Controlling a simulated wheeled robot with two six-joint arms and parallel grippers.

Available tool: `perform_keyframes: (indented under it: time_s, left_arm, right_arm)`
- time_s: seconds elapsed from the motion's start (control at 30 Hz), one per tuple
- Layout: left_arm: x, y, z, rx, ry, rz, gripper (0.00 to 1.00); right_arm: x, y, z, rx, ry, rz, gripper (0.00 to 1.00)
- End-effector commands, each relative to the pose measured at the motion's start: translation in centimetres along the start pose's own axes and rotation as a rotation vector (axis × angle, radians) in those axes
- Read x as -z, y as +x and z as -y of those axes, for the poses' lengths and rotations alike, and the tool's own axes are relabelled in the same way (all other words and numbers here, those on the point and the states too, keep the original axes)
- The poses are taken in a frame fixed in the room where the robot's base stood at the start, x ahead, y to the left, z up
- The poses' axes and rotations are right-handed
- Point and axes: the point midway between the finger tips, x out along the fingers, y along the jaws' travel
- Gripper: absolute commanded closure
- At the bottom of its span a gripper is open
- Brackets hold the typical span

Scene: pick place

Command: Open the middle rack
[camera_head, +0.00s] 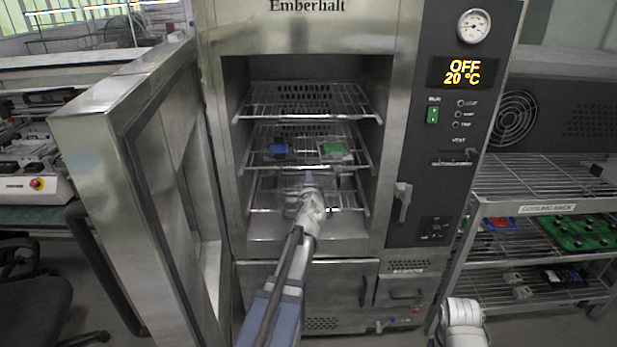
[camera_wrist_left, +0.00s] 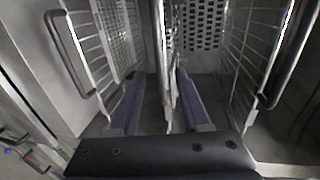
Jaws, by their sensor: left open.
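The middle rack (camera_head: 300,161) is a wire shelf inside the open oven, between an upper rack (camera_head: 300,108) and a lower rack (camera_head: 262,203). A blue board (camera_head: 279,150) and a green board (camera_head: 334,150) lie on it. My left gripper (camera_head: 309,182) is open at the middle rack's front edge. In the left wrist view its two purple fingers (camera_wrist_left: 157,108) stand apart, one on each side of the rack seen edge-on (camera_wrist_left: 165,60). Whether they touch it I cannot tell. My right gripper is not in view.
The oven door (camera_head: 135,150) stands swung open at the left. A control panel (camera_head: 450,130) reading OFF and 20 °C is on the right. A cooling rack (camera_head: 540,208) with boards stands farther right. The neighbouring racks lie close on both sides of the fingers.

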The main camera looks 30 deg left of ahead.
Motion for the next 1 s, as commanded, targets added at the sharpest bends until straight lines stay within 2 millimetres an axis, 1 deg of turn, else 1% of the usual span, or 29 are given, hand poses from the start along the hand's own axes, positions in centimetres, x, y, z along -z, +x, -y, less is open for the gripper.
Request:
perform_keyframes:
  time_s: [0.17, 0.5, 0.6, 0.87, 0.9, 1.0]
  left_arm:
    - [0.1, 1.5, -0.1, -0.001, -0.001, 0.000, 0.53]
    - [0.1, 6.6, -0.1, -0.002, -0.002, 0.001, 0.53]
    - [0.1, 7.5, -0.1, -0.002, -0.004, 0.001, 0.53]
    - [0.0, 7.6, -0.1, -0.002, -0.004, 0.000, 0.53]
    - [0.1, 7.6, -0.1, -0.002, -0.004, 0.000, 0.54]
    - [0.1, 7.6, -0.1, -0.002, -0.003, 0.000, 0.65]
  right_arm:
    - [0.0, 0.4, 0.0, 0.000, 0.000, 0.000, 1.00]
    - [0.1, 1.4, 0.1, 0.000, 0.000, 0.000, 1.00]
    - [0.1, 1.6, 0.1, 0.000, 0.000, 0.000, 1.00]
    - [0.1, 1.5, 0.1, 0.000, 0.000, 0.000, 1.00]
    - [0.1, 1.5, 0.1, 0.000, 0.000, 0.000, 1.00]
    - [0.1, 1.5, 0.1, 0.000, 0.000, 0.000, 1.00]
